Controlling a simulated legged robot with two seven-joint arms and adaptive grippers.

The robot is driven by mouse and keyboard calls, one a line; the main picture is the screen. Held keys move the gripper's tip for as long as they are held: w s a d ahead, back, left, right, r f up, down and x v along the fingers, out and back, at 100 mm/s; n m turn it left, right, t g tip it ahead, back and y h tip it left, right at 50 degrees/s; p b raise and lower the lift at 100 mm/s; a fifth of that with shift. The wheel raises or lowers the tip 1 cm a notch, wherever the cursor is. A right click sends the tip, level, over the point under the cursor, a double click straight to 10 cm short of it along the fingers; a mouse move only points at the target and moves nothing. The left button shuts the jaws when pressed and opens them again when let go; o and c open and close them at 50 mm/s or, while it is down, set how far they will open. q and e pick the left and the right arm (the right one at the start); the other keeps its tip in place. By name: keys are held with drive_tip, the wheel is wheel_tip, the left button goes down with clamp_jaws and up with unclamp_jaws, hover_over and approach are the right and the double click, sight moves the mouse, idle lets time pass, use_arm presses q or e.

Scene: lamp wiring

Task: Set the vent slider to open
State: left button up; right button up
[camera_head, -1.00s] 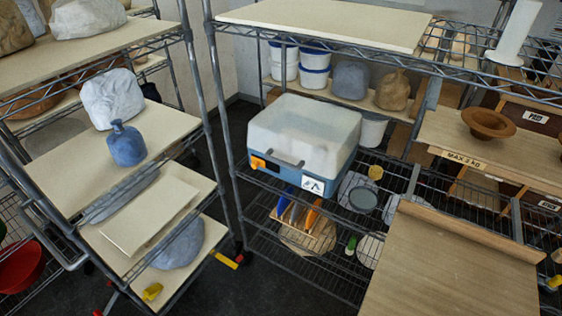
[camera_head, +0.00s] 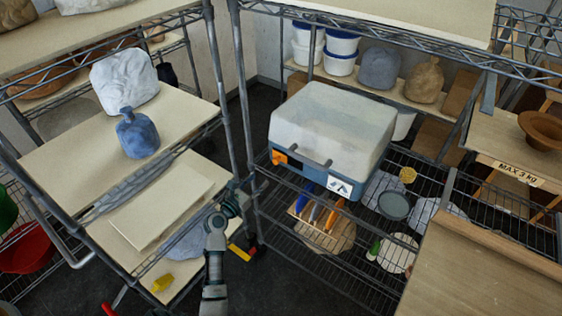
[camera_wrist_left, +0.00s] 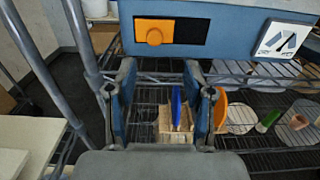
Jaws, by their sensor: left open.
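The vent slider is an orange plate with a round knob (camera_wrist_left: 153,36) on the blue front of a box, at the left of a dark slot (camera_wrist_left: 191,31). In the head view the orange slider (camera_head: 279,158) is at the left end of the front of the box (camera_head: 333,121), which has a blue base and a pale translucent cover. My left gripper (camera_head: 256,187) is open, in front of and below the slider, apart from it. In the left wrist view its fingers (camera_wrist_left: 158,72) point toward the box front, with nothing between them. My right gripper is not in view.
The box stands on a wire shelf (camera_head: 290,222). A wooden rack with blue and orange items (camera_head: 312,219) sits lower down. A metal post (camera_head: 247,125) rises just left of the box. A white label (camera_head: 340,184) is on the box front. A shelf with a blue bag (camera_head: 137,135) is at left.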

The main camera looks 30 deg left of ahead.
sight(274, 162)
use_arm(q)
drive_tip(key=w, duration=0.4)
drive_tip(key=w+b, duration=0.1)
drive_tip(key=w, duration=0.3)
drive_tip(key=w+f+b, duration=0.1)
drive_tip(key=w, duration=0.3)
drive_tip(key=shift+a, duration=0.25)
drive_tip(key=shift+w+d+r, duration=0.15)
drive_tip(key=shift+w+d, duration=0.05)
drive_tip(key=shift+d+r, duration=0.2)
drive_tip(key=shift+d, duration=0.15)
drive_tip(key=shift+a+f, duration=0.1)
drive_tip(key=shift+a, duration=0.25)
drive_tip(key=c, duration=0.9)
clamp_jaws()
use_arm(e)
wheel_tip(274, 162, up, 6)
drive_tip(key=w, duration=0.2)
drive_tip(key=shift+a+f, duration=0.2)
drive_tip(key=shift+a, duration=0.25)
